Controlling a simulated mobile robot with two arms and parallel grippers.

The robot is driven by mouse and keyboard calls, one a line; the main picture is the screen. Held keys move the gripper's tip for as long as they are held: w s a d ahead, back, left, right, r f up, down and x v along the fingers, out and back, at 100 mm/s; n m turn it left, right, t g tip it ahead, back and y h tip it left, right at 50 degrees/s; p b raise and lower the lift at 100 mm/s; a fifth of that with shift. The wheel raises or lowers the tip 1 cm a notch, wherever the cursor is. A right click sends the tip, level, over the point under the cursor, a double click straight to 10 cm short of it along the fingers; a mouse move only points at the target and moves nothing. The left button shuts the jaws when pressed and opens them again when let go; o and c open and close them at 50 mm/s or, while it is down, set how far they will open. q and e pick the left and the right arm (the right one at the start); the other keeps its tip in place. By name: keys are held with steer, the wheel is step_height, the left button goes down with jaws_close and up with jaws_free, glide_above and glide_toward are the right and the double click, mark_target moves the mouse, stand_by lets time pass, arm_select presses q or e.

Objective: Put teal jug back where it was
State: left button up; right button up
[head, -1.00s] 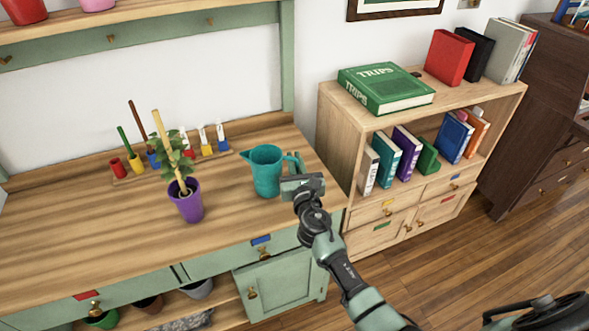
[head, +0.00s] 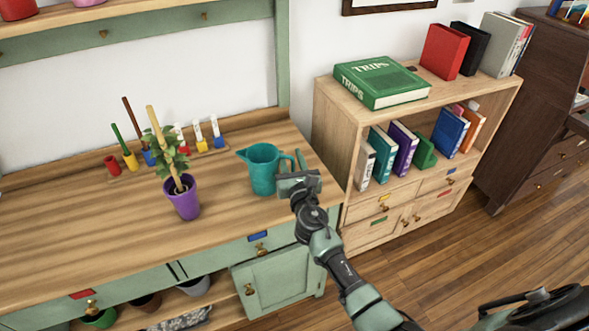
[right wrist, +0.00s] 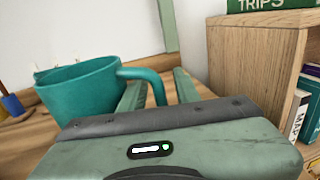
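The teal jug (head: 263,172) stands upright on the wooden top of the green workbench (head: 120,215), near its right end. Its spout points left and its handle points right, toward my right gripper (head: 292,160). In the right wrist view the jug (right wrist: 80,95) is at the left, and its handle reaches between the two spread fingers of the gripper (right wrist: 160,84). The fingers look apart, with the handle loosely between them; contact is not clear. My left gripper is not in view.
A purple pot with a plant (head: 182,200) stands left of the jug. A rack with small coloured pots (head: 165,155) is behind it. A wooden bookshelf (head: 335,130) with a green TRIPS book (head: 382,82) stands close on the right. The bench's left front is clear.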

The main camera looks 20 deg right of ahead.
steer(key=s, duration=0.4)
steer(key=s+a, duration=0.1)
steer(key=s, duration=0.3)
steer(key=s+a, duration=0.1)
steer(key=s, duration=0.2)
steer(key=shift+s, duration=0.4)
